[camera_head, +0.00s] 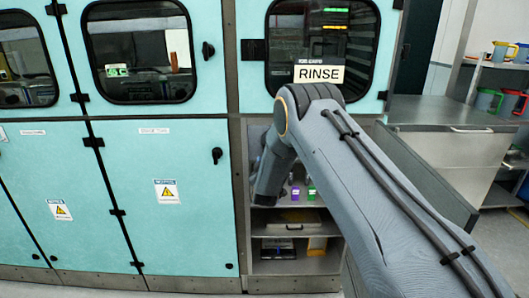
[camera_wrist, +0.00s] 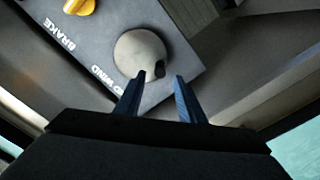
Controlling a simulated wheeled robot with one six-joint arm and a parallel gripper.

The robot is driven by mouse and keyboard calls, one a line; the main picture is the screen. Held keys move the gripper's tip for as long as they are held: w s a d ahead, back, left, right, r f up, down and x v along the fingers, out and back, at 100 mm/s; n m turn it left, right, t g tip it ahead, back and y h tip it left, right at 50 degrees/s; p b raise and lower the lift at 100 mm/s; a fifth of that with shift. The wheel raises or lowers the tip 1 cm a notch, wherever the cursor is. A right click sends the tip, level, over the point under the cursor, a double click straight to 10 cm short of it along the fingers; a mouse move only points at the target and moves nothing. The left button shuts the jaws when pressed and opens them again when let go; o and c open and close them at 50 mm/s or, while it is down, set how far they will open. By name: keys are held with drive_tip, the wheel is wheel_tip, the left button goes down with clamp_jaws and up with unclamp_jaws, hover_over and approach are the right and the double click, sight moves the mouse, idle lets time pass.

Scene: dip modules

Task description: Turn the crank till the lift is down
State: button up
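In the wrist view, a dark grey panel (camera_wrist: 92,42) carries a pale round knob (camera_wrist: 137,50) with a dark notch at its lower right, which may be the crank's grip. Lettering reading "WIND" runs beside it. A yellow knob (camera_wrist: 79,6) sits at the top left near the word "BRAKE". My gripper (camera_wrist: 160,77) is open, its two blue fingers apart just below the pale knob. The left fingertip overlaps the knob's lower edge in the picture; I cannot tell if it touches. Nothing is seen between the fingers. In the head view my arm hides the gripper and crank. The lift cannot be made out.
In the head view, my arm reaches into an open bay under the "RINSE" sign (camera_head: 319,74). Closed teal doors (camera_head: 175,205) stand left.

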drive_tip(key=shift+w, duration=2.9)
drive_tip(key=shift+c, duration=0.5)
clamp_jaws()
drive_tip(key=shift+r+m, duration=0.1)
drive_tip(key=shift+m, duration=0.2)
